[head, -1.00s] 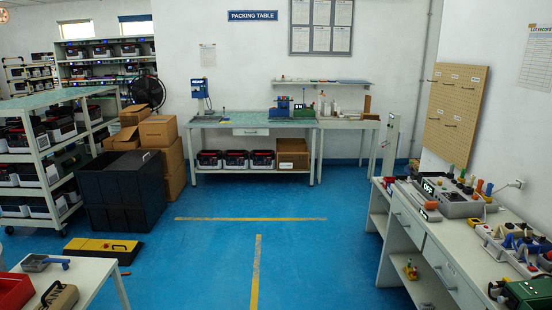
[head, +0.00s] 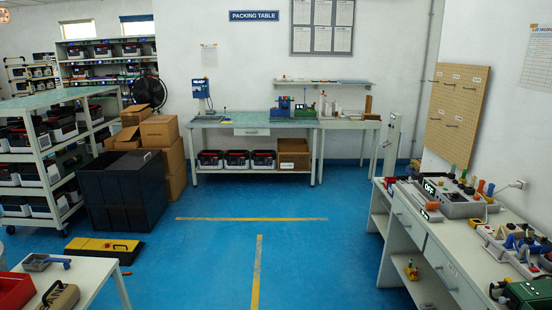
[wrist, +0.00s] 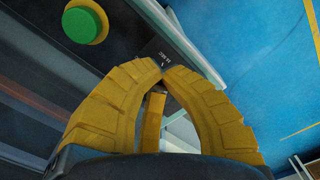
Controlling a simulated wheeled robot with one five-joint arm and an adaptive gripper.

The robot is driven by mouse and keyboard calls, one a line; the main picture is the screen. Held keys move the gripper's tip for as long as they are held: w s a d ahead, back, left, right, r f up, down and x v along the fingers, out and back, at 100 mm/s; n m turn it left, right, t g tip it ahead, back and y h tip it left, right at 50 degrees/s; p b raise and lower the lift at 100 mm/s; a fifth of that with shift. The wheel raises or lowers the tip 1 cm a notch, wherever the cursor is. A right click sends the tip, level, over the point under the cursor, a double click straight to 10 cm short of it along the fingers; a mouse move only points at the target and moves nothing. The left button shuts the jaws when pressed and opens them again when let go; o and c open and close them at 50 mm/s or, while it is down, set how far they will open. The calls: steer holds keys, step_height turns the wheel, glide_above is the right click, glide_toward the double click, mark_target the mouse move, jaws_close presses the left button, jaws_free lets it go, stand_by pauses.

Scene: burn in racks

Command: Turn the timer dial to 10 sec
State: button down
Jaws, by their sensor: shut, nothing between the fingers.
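My gripper (wrist: 168,70) shows in the wrist view as two yellow ribbed fingers. They are shut with nothing between them, tips together at the edge of a dark panel (wrist: 125,30). Small white print sits on the panel right by the fingertips, too small to read surely. A green round button (wrist: 84,22) in a yellow ring is on the same panel, up and left of the fingertips. I cannot make out the timer dial; the fingers may hide it. Whether the tips touch the panel cannot be told. The gripper does not show in the head view.
In the head view, a packing table (head: 253,133) at the back bears a blue device with a lit display (head: 201,86). A workbench (head: 440,250) at the right holds several controls and tools. A black bin (head: 122,190) stands at the left. The blue floor in the middle is clear.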

steer(key=shift+s+d+f, duration=0.1)
steer(key=shift+s+d, duration=0.1)
steer(key=shift+d, duration=0.05)
steer(key=shift+s+d+b, duration=0.2)
steer(key=shift+d+b, duration=0.1)
steer(key=shift+d, duration=0.1)
steer(key=shift+s+a, duration=0.1)
steer(key=shift+s, duration=0.2)
steer(key=shift+r+p, duration=2.05)
steer(key=shift+r, duration=1.1)
